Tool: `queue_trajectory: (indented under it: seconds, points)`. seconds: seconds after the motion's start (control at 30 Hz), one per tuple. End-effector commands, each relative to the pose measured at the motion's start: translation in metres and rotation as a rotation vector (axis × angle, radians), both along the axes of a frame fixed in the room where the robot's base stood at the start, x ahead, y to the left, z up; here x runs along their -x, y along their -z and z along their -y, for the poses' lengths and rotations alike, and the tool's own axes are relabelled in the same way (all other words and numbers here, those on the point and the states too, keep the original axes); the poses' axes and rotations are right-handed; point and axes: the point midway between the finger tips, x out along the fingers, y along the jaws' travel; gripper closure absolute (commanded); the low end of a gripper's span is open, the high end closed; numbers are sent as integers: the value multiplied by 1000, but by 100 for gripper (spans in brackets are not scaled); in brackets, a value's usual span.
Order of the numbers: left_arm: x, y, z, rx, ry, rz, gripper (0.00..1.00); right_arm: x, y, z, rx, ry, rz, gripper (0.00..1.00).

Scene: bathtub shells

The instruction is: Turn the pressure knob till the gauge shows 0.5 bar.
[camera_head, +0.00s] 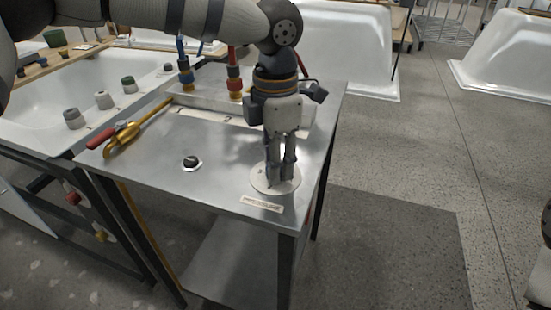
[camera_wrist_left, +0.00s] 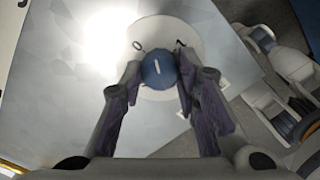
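The pressure knob (camera_wrist_left: 157,72) is blue with a short white line, on a round white dial plate marked 0 and 1. Its line points roughly up the picture, between the two marks. My left gripper (camera_wrist_left: 160,64) points down over it, its fingertips on either side and seemingly touching it. In the head view my left gripper (camera_head: 281,184) stands on the dial plate (camera_head: 262,186) near the bench's front right corner and hides the knob. I cannot make out a gauge face or its reading. My right gripper is not in view.
The metal bench (camera_head: 225,150) holds a black knob (camera_head: 192,162), a yellow tool with a red handle (camera_head: 125,135), and blue and red hose fittings (camera_head: 235,80) at the back. A small label (camera_head: 262,204) lies before the dial. White tub shells (camera_head: 345,45) stand behind.

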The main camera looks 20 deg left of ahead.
Motion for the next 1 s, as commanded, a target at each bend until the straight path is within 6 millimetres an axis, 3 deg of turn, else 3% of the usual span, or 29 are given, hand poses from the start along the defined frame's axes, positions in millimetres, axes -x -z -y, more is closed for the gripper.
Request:
queue_trajectory:
  seconds: [0.2,0.5,0.53,0.6,0.9,1.0]
  points:
    - [1,-5,0,0,122,6,99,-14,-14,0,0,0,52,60]
    - [0,0,0,0,159,-1,99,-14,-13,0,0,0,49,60]
    - [0,0,0,0,158,-1,66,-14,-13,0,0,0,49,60]
    - [0,0,0,0,158,-1,51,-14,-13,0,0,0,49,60]
    - [0,-1,0,0,157,-1,51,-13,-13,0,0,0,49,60]
    - [-1,-14,0,2,157,4,51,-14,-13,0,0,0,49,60]
